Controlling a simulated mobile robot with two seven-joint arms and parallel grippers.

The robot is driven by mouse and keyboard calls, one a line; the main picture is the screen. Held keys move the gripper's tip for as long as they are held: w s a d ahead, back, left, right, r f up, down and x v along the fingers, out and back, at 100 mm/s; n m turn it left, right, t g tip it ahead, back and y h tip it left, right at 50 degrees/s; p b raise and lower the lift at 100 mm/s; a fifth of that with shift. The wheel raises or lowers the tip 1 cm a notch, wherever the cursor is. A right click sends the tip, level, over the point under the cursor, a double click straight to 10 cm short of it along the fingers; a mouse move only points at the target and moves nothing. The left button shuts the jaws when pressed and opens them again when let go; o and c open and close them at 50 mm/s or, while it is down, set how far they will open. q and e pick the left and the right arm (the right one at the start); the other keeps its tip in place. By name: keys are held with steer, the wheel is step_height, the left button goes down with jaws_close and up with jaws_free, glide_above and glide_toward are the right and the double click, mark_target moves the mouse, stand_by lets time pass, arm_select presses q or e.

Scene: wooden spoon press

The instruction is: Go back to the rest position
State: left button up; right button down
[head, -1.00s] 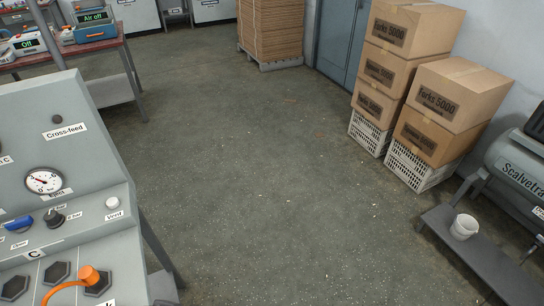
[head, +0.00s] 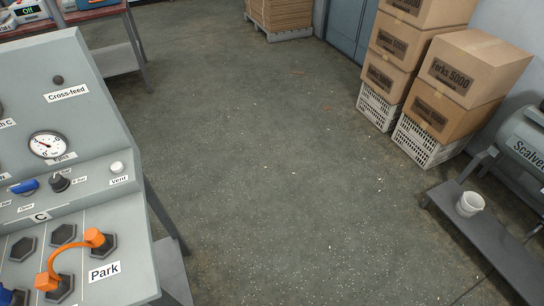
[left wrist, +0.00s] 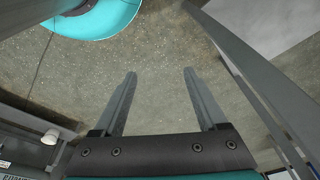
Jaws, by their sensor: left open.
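My left gripper (left wrist: 160,100) shows in the left wrist view with its two fingers apart and nothing between them. Speckled floor lies behind the fingers. A turquoise rounded part of my own body shows at the top of that view. Neither gripper shows in the head view, and my right gripper is in no view. A grey control panel (head: 75,160) stands at the left of the head view. On its lower face an orange cable (head: 68,246) links two dark sockets, one of them by the Park label.
Stacked Forks 5000 boxes (head: 463,68) on white crates (head: 423,141) stand at the right. A low grey shelf (head: 490,240) holds a white cup (head: 469,204). A pallet of cardboard (head: 280,15) stands at the back. The middle floor (head: 270,170) is clear.

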arm_select(q)
steer(key=s+a+f+g+b, duration=0.1)
steer(key=s+a+f, duration=0.1)
steer(key=s+f, duration=1)
steer(key=shift+s+a+f, duration=0.15)
steer(key=shift+s+a, duration=0.1)
steer(key=shift+s, duration=0.65)
